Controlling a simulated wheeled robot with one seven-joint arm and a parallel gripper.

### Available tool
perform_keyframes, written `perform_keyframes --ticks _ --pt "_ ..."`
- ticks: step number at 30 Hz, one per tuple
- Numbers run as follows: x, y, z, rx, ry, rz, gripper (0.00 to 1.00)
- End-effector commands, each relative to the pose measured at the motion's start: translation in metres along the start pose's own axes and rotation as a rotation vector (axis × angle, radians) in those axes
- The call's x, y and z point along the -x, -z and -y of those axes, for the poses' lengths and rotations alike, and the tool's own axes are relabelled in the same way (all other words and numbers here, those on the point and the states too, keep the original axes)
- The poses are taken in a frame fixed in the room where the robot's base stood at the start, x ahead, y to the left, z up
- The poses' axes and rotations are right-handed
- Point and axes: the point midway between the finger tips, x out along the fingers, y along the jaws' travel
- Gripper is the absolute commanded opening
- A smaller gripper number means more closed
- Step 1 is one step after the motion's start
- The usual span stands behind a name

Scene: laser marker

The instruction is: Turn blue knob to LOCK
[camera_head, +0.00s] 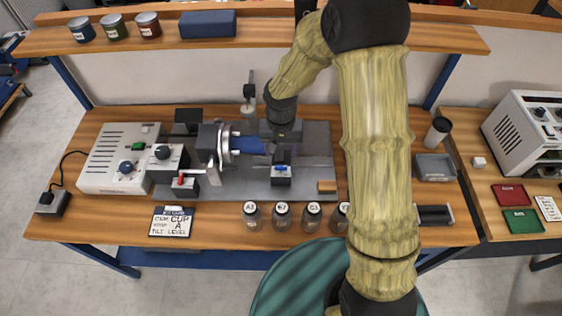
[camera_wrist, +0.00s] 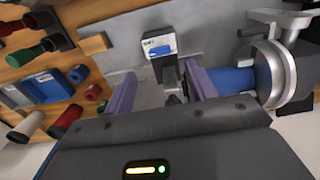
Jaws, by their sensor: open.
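A small blue lever-shaped knob (camera_head: 281,168) sits on a dark block with a white label, in front of my gripper (camera_head: 281,150) in the head view. In the wrist view the blue knob (camera_wrist: 161,52) shows flat on the label, just beyond the gap of my gripper (camera_wrist: 163,85). The label's print is too small to read. My gripper's two fingers are apart with nothing between them. They look apart from the knob, but the exact distance cannot be told.
A blue cup (camera_head: 248,145) sits in the round chuck (camera_head: 223,143) close to my gripper; in the wrist view the cup (camera_wrist: 232,80) is beside the right finger. A control box (camera_head: 110,160) with a dark round knob stands left. Several jars (camera_head: 282,217) line the front edge.

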Motion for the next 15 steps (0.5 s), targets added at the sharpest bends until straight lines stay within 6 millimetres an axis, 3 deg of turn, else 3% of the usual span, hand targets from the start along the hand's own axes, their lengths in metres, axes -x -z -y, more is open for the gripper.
perform_keyframes --ticks 9,15 --pt "-0.053 -0.001 0.0 0.002 -0.002 0.004 0.56" --pt "-0.072 0.0 0.0 0.001 -0.001 0.001 0.56"
